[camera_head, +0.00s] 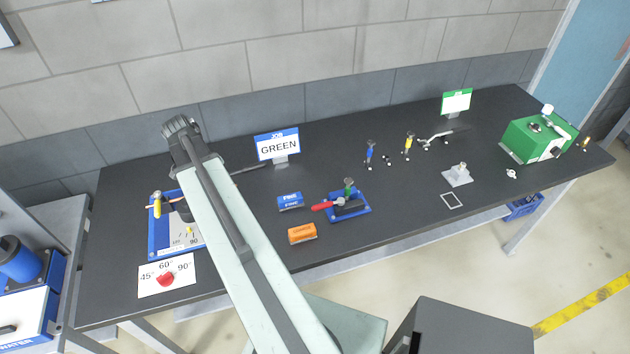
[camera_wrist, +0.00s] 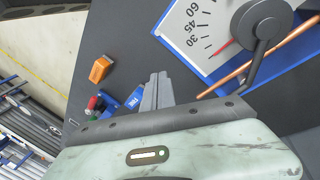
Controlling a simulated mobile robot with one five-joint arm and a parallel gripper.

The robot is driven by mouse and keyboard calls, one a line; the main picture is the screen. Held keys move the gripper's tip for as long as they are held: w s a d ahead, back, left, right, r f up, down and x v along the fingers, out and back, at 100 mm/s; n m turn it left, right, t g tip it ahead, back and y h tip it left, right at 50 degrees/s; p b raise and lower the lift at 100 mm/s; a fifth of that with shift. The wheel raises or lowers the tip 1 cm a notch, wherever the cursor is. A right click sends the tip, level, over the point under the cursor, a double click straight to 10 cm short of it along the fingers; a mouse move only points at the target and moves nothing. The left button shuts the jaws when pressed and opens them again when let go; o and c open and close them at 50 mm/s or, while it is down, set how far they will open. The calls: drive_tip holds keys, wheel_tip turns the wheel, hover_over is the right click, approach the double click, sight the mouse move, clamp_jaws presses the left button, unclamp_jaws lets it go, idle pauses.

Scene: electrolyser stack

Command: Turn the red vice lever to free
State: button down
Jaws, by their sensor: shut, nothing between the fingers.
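The red vice lever (camera_head: 325,205) lies across the front left of a small blue-based vice (camera_head: 363,210) in the middle of the bench. It points left, and a green-topped part (camera_head: 349,187) stands at the vice. In the wrist view a small red shape (camera_wrist: 92,103) beside blue pieces looks like the lever, partly cut off by my wrist. My gripper (camera_wrist: 155,90) is shut and empty, apart from the lever. In the head view my arm reaches over the bench's left part, and the fingertips cannot be made out there.
A blue block (camera_head: 290,201) and an orange block (camera_head: 302,233) lie left of the vice. A dial board (camera_head: 163,247) with a bending tool and copper rod (camera_wrist: 275,50) is close to my gripper. A GREEN sign (camera_head: 278,146) stands behind.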

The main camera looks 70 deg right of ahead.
sight(322, 204)
drive_tip(key=s+d+r+m+g+y+p, duration=0.1)
drive_tip(key=s+d+r+m+p, duration=0.15)
drive_tip(key=s+d+m, duration=0.45)
drive_tip(key=s+d+r+m+g+p, duration=0.1)
drive_tip(key=s+d+r+m, duration=0.3)
drive_tip(key=s+d, duration=0.6)
drive_tip(key=s+a+f+b, duration=0.1)
drive_tip(key=s+f+b, duration=0.1)
drive_tip(key=f+b, duration=0.1)
drive_tip(key=s+a+f+b, duration=0.2)
drive_tip(key=s+f+b, duration=0.1)
drive_tip(key=f+b, duration=0.1)
drive_tip(key=s+a+f+b, duration=0.2)
drive_tip(key=s+f+b, duration=0.1)
drive_tip(key=f+b, duration=0.1)
drive_tip(key=shift+s, duration=0.25)
drive_tip(key=shift+w+a+n, duration=0.1)
drive_tip(key=shift+w+n, duration=0.05)
drive_tip(key=shift+n, duration=0.15)
